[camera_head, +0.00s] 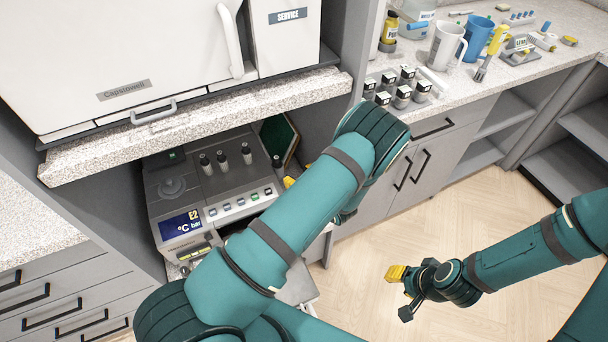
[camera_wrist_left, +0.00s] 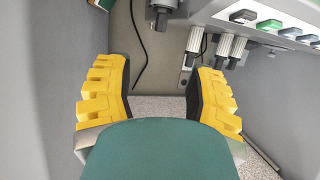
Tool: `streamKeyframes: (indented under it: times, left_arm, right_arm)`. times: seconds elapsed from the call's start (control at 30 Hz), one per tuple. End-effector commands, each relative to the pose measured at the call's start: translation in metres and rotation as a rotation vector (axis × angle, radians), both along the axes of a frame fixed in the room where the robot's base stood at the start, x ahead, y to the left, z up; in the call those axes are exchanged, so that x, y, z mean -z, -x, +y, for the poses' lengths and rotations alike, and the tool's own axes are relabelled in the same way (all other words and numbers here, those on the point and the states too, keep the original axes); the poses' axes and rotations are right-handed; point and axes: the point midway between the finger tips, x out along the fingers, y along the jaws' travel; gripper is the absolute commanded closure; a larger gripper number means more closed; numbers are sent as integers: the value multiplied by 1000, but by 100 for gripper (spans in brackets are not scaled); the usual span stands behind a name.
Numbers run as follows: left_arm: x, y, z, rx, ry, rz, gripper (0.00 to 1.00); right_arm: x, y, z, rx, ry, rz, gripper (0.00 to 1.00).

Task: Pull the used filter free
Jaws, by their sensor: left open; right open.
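My left gripper (camera_wrist_left: 159,80) is open in the left wrist view, with yellow fingers wide apart and nothing between them. Beyond them, white ribbed cylindrical fittings (camera_wrist_left: 194,42) (camera_wrist_left: 229,48) sit on the side of the grey machine, near the right finger. A grey fitting (camera_wrist_left: 162,12) is at the top, above the gap. I cannot tell which of these is the used filter. In the head view my left arm hides most of that gripper; a yellow bit (camera_head: 288,182) shows beside the grey machine (camera_head: 158,204). My right gripper (camera_head: 404,288) is open and empty above the floor.
The machine sits in a bay under a speckled shelf (camera_head: 240,103) carrying a white autoclave (camera_head: 120,60). Grey walls flank the left gripper closely. A dark cable (camera_wrist_left: 139,50) hangs beyond the fingers. The right counter (camera_head: 455,82) holds bottles, jugs and small blocks. Floor around my right gripper is clear.

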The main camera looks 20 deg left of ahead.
Motion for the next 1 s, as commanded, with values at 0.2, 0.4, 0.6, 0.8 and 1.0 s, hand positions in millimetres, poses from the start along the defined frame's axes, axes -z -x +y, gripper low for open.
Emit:
streamKeyframes:
  times: [0.2,0.4,0.6,0.8,1.0]
  left_arm:
    - [11,-16,30,-2,0,1,45]
    - [22,-33,60,-2,0,0,45]
    - [31,-47,87,-2,0,1,45]
    - [37,-57,103,0,1,0,45]
    - [38,-60,108,1,1,1,45]
  right_arm:
    - [2,1,0,-2,0,2,61]
    - [4,1,0,-2,0,3,61]
    - [6,2,0,-4,-1,5,61]
    - [8,3,1,-5,-2,7,61]
    - [8,3,0,-5,-2,7,61]
